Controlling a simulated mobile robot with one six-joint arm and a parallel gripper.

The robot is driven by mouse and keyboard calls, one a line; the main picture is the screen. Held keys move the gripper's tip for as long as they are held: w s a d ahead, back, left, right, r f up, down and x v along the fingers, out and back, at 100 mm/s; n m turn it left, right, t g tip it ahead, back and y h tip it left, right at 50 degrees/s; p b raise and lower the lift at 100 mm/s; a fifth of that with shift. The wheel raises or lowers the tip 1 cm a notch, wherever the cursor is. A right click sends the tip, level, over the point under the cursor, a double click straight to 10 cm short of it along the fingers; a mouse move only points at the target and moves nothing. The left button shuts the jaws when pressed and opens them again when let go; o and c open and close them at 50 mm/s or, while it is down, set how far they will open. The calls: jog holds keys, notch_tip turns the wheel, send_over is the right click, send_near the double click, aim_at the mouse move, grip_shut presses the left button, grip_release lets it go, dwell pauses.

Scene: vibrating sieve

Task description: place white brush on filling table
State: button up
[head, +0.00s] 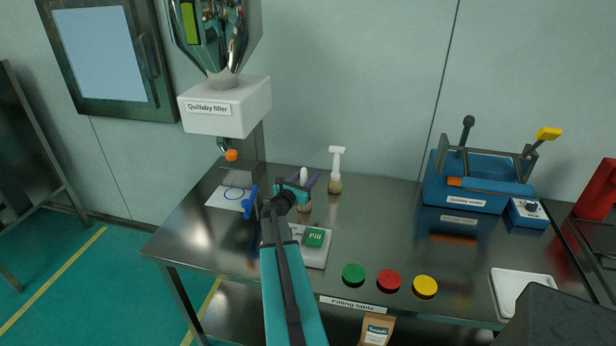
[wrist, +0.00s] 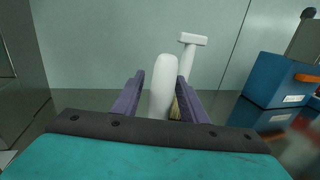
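A white brush (head: 304,174) with a rounded handle and tan bristles stands upright on the steel filling table (head: 190,228), left of the middle. Its handle also shows in the wrist view (wrist: 162,85). My gripper (head: 303,184) has its purple fingers on either side of this handle. The wrist view shows the fingers (wrist: 161,76) apart, with a gap on the handle's left and the right finger very near it. The bristles are mostly hidden there. A second white brush (head: 337,160), with a T-shaped top, stands upright just behind and to the right; it also shows in the wrist view (wrist: 188,55).
The Quillaby filler (head: 228,108) stands at the back left, with a blue-ringed sheet (head: 226,197) below. A Fill button (head: 314,238) and green, red and yellow discs (head: 389,281) lie in front. A blue sealer (head: 465,190) and white tray (head: 510,287) are on the right.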

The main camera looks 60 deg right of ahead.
jog(key=shift+r, duration=0.2)
jog(key=a+b, duration=0.1)
jog(key=a, duration=0.2)
jog(key=a+b, duration=0.1)
jog(key=a, duration=0.2)
jog(key=a+b, duration=0.1)
jog(key=a, duration=0.3)
jog(key=shift+s+a+f, duration=0.1)
jog(key=shift+s, duration=0.2)
jog(key=shift+a, duration=0.9)
